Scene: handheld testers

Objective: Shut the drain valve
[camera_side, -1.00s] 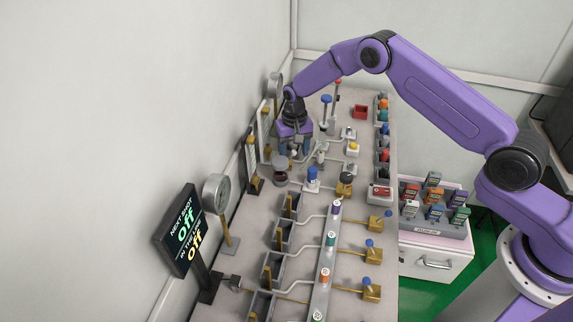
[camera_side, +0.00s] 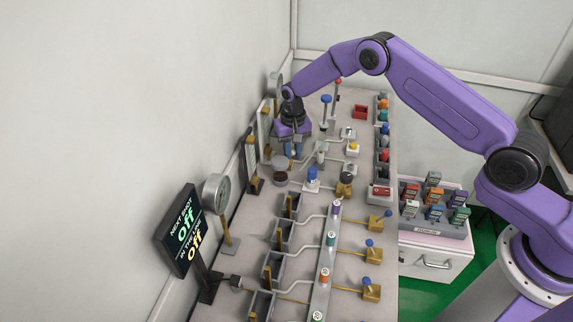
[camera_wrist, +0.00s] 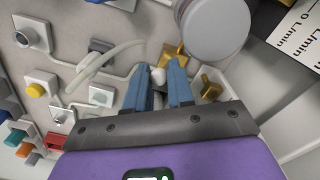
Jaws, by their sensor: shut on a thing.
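My gripper (camera_side: 293,150) is low over the far left part of the bench, close to the wall. In the wrist view its two blue fingers (camera_wrist: 160,78) stand on either side of a small pale round knob (camera_wrist: 158,76), and the gripper is shut on it. A brass fitting (camera_wrist: 172,50) shows just beyond the fingertips. In the side view the knob is hidden by the gripper. No label in view tells which part is the drain valve.
A round grey-topped vessel (camera_side: 280,162) stands close in front of my gripper; its round top (camera_wrist: 212,28) is near the fingers in the wrist view. Blue-capped (camera_side: 326,99) and yellow-topped (camera_side: 352,146) fittings stand to the right. A display (camera_side: 180,231) reads "off" twice.

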